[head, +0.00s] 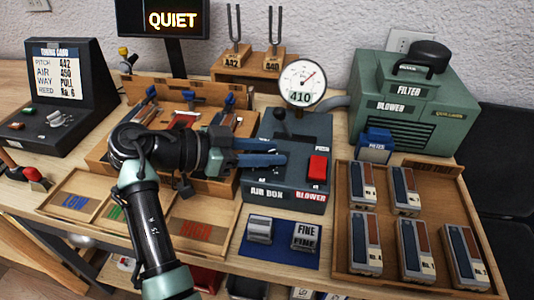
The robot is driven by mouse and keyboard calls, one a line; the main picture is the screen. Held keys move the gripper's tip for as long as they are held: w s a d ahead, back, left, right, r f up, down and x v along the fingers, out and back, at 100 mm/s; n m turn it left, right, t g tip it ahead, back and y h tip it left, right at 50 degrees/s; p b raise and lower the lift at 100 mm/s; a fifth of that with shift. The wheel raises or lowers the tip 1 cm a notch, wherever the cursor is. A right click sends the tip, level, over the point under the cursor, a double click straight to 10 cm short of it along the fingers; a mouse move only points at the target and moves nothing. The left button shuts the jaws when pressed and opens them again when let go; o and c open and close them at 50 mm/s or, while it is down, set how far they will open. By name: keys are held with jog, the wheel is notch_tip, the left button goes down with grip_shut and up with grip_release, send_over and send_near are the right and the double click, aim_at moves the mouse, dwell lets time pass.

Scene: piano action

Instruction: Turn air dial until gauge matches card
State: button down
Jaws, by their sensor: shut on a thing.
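The tuning card (57,69) on a dark stand at the left reads PITCH 442, AIR what looks like 450, WAY PULL, and a reed number. The round gauge (303,82) above the air box shows 410, with a red needle toward the upper right. My gripper (280,152) reaches in from the left over the top of the dark air box (264,191). Its blue fingers are shut on the air dial, which they mostly hide.
A red blower button (317,168) and a black-knobbed lever (281,114) are close to my gripper. A green blower (410,103) stands behind right. A wooden tray (342,262) of reed blocks is at right. A blue mat (279,260) with two metal blocks lies in front.

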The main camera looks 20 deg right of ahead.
jog(key=shift+f, duration=0.1)
jog(key=c, duration=0.8)
grip_release()
jog(key=shift+a, duration=0.1)
jog(key=v, duration=1.3)
